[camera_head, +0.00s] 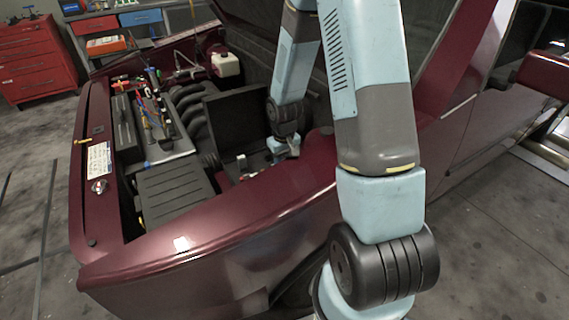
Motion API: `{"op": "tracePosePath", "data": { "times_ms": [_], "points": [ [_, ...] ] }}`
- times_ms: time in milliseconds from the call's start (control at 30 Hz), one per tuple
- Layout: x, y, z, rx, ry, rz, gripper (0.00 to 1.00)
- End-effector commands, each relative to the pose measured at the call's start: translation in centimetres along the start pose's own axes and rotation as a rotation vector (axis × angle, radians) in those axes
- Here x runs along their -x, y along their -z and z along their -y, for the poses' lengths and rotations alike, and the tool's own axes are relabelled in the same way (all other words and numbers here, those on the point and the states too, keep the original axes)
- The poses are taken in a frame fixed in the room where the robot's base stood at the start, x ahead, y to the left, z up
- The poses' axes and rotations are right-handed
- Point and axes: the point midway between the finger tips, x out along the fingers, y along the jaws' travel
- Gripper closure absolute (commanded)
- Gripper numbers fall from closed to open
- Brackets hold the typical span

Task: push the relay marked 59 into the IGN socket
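My arm reaches down into the engine bay of a dark red car. My gripper (281,153) is small in the picture, low in the bay beside an open black box (235,120). I cannot tell whether its fingers are open or shut, or whether they hold anything. Small pale and reddish parts (243,166) show just left of the gripper, too small to identify. I cannot make out the relay marked 59, the IGN socket or any lettering on them.
The car's fender (230,215) edges the bay in front. A black ribbed box (174,192), a grey tray of tools (168,150), thick black hoses (188,105) and a white reservoir (226,65) lie left of the gripper. A red tool cabinet (35,58) stands behind.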

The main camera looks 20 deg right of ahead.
Motion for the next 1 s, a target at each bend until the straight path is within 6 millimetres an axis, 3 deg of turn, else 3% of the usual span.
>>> {"op": "tracePosePath", "data": {
  "times_ms": [33,433,1000],
  "points": [
    [-1.6,-1.2,0.3,-0.002,0.011,0.025,0.98],
    [-2.0,-0.7,0.2,-0.003,0.012,0.030,0.98],
    [0.1,-1.1,0.3,-0.001,0.011,0.023,0.98]
  ]
}}
